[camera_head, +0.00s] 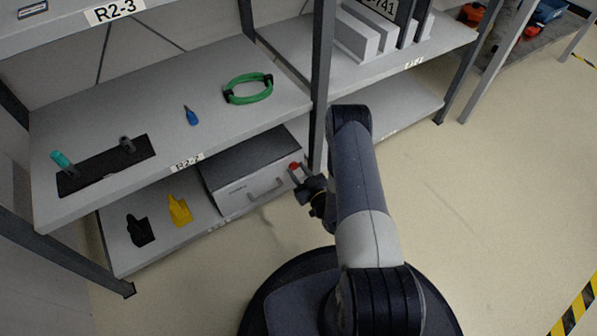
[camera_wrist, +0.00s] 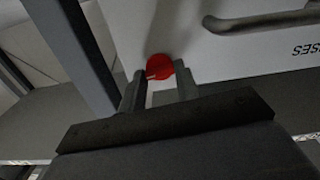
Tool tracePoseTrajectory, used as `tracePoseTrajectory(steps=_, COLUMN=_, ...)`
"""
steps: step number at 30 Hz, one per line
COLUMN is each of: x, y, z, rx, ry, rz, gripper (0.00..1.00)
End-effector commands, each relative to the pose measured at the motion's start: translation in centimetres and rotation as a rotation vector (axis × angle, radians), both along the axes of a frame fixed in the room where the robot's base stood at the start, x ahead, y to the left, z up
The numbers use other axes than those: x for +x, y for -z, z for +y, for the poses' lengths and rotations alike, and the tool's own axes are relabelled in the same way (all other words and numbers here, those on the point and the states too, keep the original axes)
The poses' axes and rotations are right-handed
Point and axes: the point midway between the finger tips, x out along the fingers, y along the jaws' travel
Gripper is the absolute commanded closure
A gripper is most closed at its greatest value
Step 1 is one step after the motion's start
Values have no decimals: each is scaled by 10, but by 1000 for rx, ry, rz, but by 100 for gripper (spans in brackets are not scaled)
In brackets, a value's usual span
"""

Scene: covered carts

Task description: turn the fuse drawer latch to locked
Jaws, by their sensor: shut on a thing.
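The fuse drawer (camera_head: 252,172) is a grey box on the lower shelf, with a bar handle (camera_head: 267,190) on its front. In the wrist view its pale front carries the lettering "SES" and the handle (camera_wrist: 265,20). The red latch knob (camera_wrist: 160,67) is on the front near one end, and it also shows in the head view (camera_head: 294,166). My gripper (camera_wrist: 160,82) is at the knob with a finger on each side, shut on it. The knob's lower part is hidden between the fingers. I cannot tell which way the latch is turned.
A shelf post (camera_wrist: 75,50) stands close beside the knob. Yellow (camera_head: 179,209) and black (camera_head: 139,230) objects sit left of the drawer. The shelf above (camera_head: 225,117) holds a green ring (camera_head: 248,99) and a blue item (camera_head: 191,116).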

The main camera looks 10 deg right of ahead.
Motion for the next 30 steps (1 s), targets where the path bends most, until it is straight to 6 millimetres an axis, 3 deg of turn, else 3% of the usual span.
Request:
tracePoseTrajectory(steps=4, x=0, y=0, z=0, rx=0, ry=-1, rz=0, gripper=92)
tracePoseTrajectory(steps=14, x=0, y=1, z=0, rx=-48, ry=-1, rz=-17, gripper=92)
tracePoseTrajectory(steps=30, x=0, y=2, z=1, rx=-455, ry=-1, rz=-149, gripper=92)
